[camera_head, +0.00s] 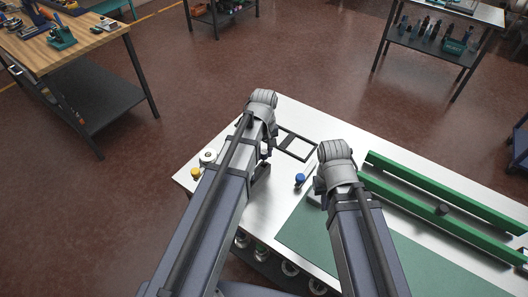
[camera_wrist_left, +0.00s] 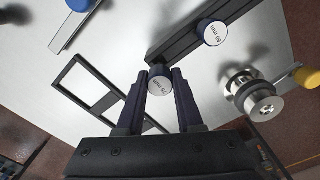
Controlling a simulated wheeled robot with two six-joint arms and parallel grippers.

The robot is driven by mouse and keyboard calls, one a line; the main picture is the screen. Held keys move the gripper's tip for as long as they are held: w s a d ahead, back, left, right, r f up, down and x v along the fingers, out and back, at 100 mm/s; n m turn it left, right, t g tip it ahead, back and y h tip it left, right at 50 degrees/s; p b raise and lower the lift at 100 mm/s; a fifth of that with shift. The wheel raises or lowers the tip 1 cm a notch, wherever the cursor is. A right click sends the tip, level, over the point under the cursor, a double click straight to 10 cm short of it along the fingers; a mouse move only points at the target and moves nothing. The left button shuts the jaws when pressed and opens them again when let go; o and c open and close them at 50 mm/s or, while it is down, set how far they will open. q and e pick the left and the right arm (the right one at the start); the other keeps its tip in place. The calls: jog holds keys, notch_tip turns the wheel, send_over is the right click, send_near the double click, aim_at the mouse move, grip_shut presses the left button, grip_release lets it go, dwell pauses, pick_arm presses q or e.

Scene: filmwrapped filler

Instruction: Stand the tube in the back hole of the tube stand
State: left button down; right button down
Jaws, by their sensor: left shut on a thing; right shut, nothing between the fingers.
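In the left wrist view my left gripper (camera_wrist_left: 158,92) is shut on the tube (camera_wrist_left: 159,86), seen end-on with a pale, printed round top between the fingers. The dark tube stand (camera_wrist_left: 180,42) is a narrow bar running to the upper right. The tube is at its lower-left end, the far end from me. I cannot tell whether the tube is in a hole or just above. Another round top marked 60 mm, with a blue rim (camera_wrist_left: 212,32), is on the stand. In the head view part of the stand (camera_head: 262,171) shows beside my left arm. My right gripper is hidden behind its arm.
A flat black frame (camera_wrist_left: 72,73) lies beside the stand. A blue-knobbed metal strip (camera_wrist_left: 70,34) lies beyond it. A metal spool (camera_wrist_left: 262,104) and yellow-capped piece (camera_wrist_left: 306,77) are on the other side. Green rails (camera_head: 440,209) lie at the table's right.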

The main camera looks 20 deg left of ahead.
pick_arm(q)
jog(key=shift+f+b, duration=0.75)
jog(key=shift+f, duration=0.05)
pick_arm(e)
jog(key=shift+f, duration=0.75)
pick_arm(q)
jog(key=shift+c, duration=2.4)
grip_release()
jog(key=shift+r, duration=0.2)
pick_arm(e)
jog(key=shift+r, duration=0.15)
pick_arm(q)
notch_tip(320, 180, up, 8)
jog(key=p, duration=0.8)
jog(key=shift+f, duration=0.15)
pick_arm(e)
notch_tip(320, 180, up, 8)
jog(key=shift+f, duration=0.2)
pick_arm(q)
jog(key=shift+f, duration=0.1)
